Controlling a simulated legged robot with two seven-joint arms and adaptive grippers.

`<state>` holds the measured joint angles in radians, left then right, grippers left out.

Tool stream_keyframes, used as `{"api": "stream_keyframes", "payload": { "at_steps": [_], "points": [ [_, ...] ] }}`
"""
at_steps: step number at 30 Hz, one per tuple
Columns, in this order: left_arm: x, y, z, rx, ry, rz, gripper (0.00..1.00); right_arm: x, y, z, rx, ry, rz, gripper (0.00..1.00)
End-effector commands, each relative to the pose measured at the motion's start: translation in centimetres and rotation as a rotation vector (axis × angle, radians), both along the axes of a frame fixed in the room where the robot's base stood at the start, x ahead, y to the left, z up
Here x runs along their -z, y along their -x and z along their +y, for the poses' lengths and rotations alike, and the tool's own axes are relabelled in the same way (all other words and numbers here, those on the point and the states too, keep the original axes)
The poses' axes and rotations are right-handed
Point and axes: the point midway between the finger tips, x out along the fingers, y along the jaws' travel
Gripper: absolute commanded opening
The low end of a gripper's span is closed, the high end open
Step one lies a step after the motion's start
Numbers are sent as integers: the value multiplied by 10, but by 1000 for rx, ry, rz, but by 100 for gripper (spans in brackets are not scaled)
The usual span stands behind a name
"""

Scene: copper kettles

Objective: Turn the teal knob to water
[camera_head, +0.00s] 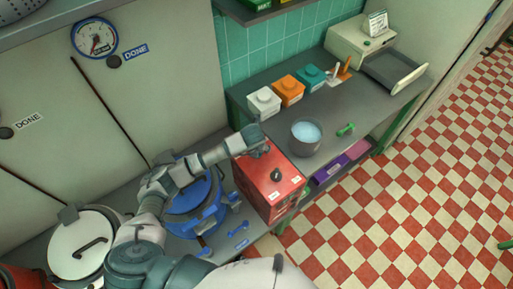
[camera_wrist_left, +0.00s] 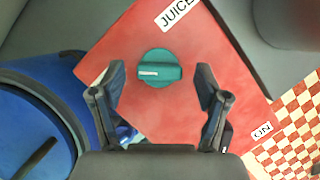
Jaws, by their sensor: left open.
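The teal knob (camera_wrist_left: 157,68) sits on the top of the red box (camera_wrist_left: 205,115) in the left wrist view. Its white mark points left. A "JUICE" label (camera_wrist_left: 177,11) lies above and right of it; another small label (camera_wrist_left: 262,131) is at the lower right. No water label is readable. In the head view my left gripper (camera_head: 256,146) is over the far part of the red box (camera_head: 252,180) and hides the teal knob. My right gripper is not in view.
A black knob (camera_head: 276,175) is on the box's near part. A grey pot (camera_head: 305,139) with pale blue contents stands to the right, a blue pot (camera_head: 188,202) to the left. White, orange and teal canisters (camera_head: 289,91) stand behind. Floor lies open at right.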

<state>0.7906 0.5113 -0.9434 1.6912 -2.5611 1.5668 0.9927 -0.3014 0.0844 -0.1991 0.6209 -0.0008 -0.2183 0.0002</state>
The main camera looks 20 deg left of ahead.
Motion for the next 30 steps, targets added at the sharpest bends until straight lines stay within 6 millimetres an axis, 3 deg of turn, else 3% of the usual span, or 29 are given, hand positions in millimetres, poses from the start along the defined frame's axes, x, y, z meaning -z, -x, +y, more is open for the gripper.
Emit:
{"api": "stream_keyframes", "payload": {
  "at_steps": [15,21,30],
  "points": [
    [-93,35,-5,-1,1,-4,75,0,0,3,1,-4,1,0],
    [-104,40,-5,-1,0,-2,75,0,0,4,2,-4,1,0],
    [-104,40,-5,-2,0,-2,75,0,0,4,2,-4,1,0]
  ]
}}
